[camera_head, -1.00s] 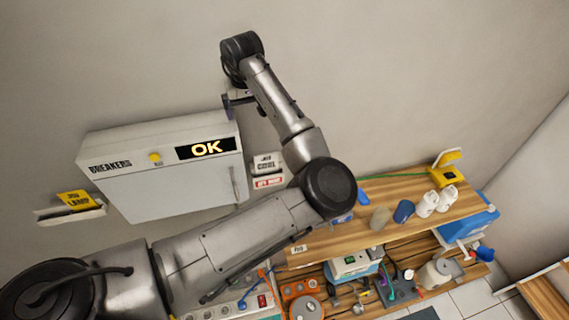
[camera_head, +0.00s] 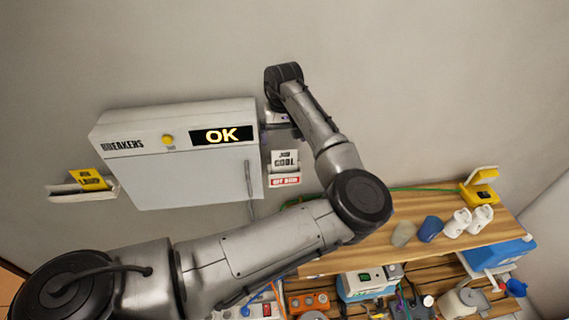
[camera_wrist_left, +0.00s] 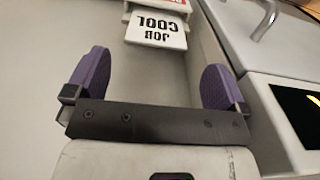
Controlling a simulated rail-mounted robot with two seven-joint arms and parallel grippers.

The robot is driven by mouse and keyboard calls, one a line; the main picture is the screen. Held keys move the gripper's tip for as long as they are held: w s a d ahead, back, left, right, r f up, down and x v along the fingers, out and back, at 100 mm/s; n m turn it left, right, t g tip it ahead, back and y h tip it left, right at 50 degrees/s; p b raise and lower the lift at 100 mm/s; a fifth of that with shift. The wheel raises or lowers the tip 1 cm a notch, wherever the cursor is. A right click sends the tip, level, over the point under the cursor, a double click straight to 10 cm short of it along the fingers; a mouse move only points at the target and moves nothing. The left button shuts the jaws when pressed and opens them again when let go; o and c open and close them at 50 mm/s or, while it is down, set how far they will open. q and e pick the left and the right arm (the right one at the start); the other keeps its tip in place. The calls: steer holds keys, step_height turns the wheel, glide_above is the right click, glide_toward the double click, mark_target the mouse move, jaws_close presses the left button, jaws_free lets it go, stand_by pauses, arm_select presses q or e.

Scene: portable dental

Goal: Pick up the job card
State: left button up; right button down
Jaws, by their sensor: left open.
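A white job card (camera_head: 284,160) reading "JOB COOL" sits in a small wall holder (camera_head: 285,181) with a red-lettered label, just right of the breaker box. In the left wrist view the same card (camera_wrist_left: 157,30) appears upside down, ahead of the fingers and roughly between their lines. My left gripper (camera_wrist_left: 155,68) is open and empty, its purple fingers apart from the card. In the head view it is just above the card, largely hidden by its own wrist. A second, yellow card (camera_head: 90,179) reading "JOB LAMP" sits in a holder left of the box. My right gripper is not in view.
The breaker box (camera_head: 185,175), with a lit "OK" display and a door handle, stands close beside my left gripper. Below right, a wooden shelf (camera_head: 400,252) holds bottles, cups and a yellow device (camera_head: 480,195). The wall above is clear.

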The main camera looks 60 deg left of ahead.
mark_target(285, 157)
arm_select(q)
steer(key=shift+w+a+f+p, duration=0.15)
steer(key=shift+f+p, duration=0.15)
steer(key=shift+f, duration=2)
steer(key=shift+w+a+f+p, duration=0.1)
steer(key=shift+f+p, duration=0.15)
steer(key=shift+f, duration=2)
steer(key=c, duration=0.8)
steer(key=shift+o, duration=0.2)
steer(key=shift+r, duration=0.15)
